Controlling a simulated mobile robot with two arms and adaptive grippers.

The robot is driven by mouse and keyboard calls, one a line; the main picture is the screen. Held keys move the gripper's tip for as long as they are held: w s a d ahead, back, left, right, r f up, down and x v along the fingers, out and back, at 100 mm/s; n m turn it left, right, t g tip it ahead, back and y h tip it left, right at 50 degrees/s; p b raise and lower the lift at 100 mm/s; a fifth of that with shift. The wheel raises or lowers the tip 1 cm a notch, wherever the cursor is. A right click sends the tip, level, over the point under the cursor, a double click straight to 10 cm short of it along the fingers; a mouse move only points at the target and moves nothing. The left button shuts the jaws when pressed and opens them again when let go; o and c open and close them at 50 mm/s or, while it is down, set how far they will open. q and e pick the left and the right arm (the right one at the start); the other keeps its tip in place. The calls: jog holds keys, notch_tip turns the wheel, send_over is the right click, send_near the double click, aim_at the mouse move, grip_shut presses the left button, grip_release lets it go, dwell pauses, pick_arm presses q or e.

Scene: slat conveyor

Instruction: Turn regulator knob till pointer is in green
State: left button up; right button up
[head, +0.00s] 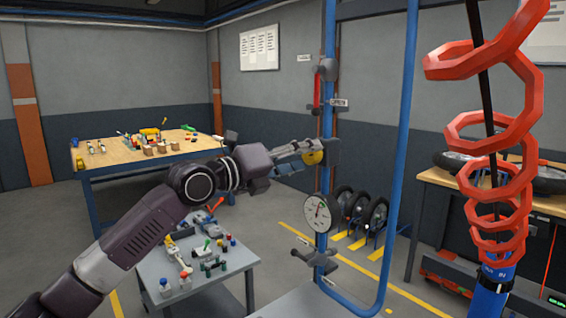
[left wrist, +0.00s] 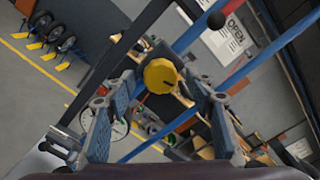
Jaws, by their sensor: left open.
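The regulator knob is a yellow round knob (head: 314,157) on the blue upright post in the head view. My left gripper (head: 300,156) is open at the knob, its fingers reaching toward it from the left. In the left wrist view the knob (left wrist: 161,76) shows between the open fingers (left wrist: 160,88), near their tips, with a dark mark on its face. I cannot tell whether either finger touches it. The round white pressure gauge (head: 318,212) sits below the knob; its pointer is too small to read surely. In the left wrist view the gauge is partly hidden behind a finger. My right gripper is out of view.
A red coiled hose (head: 497,140) hangs at the right. A blue pipe (head: 404,150) runs beside the post. A small grey table (head: 200,268) with fittings stands below my left arm. A wooden bench (head: 135,165) stands behind at left.

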pick_arm(q)
jog(key=v, duration=1.1)
